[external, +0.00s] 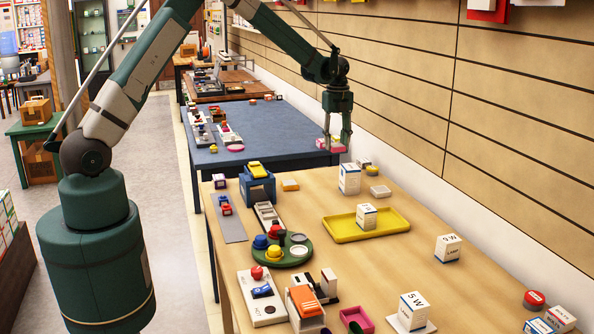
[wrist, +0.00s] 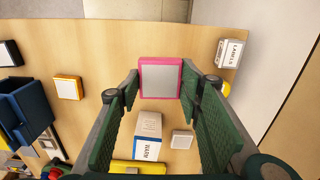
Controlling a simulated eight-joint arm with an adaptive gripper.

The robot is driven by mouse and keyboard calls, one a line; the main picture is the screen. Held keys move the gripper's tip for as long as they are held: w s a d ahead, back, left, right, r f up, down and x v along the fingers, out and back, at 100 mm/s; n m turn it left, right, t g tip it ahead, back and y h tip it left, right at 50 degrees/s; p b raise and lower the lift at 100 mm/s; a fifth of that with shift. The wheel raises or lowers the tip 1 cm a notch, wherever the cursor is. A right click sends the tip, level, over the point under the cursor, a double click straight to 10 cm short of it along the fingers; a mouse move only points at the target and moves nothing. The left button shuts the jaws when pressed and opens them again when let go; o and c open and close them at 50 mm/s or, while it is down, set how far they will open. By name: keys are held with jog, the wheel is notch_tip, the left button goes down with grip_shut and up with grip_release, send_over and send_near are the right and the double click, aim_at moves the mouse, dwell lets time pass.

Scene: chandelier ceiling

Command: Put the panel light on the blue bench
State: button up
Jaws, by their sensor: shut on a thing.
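The panel light (wrist: 160,78), a square with a pink frame and a pale grey face, sits between my fingertips in the wrist view. In the external view my gripper (external: 336,142) is shut on it, and only a pink strip of the panel light (external: 338,148) shows. The wrist view shows the wooden table below it, near that table's far end. The blue bench (external: 265,125) stands beyond the wooden table in the external view, with its top partly hidden by my gripper.
The wooden table (external: 300,200) holds a yellow tray (external: 340,233), several white boxes, a blue crate (external: 257,188) and a green round tray (external: 293,257). Small items stand on the blue bench's left part; its middle is clear. A slatted wall (external: 500,130) runs along the right.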

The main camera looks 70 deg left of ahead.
dwell(0.3)
jog(key=s+a, duration=0.6)
jog(key=a, duration=0.5)
jog(key=s+a+b, duration=0.1)
jog(key=s+a, duration=0.6)
jog(key=a, duration=0.5)
jog(key=s+a, duration=0.7)
jog(key=a, duration=0.5)
jog(key=shift+r, duration=0.15)
jog(key=b, duration=0.1)
send_over(267, 151)
jog(key=shift+a+f, duration=0.15)
jog(key=shift+f, duration=3)
jog(key=shift+f+b, duration=0.3)
jog(key=shift+f, duration=1.55)
jog(key=shift+f, duration=0.2)
jog(key=o, duration=0.9)
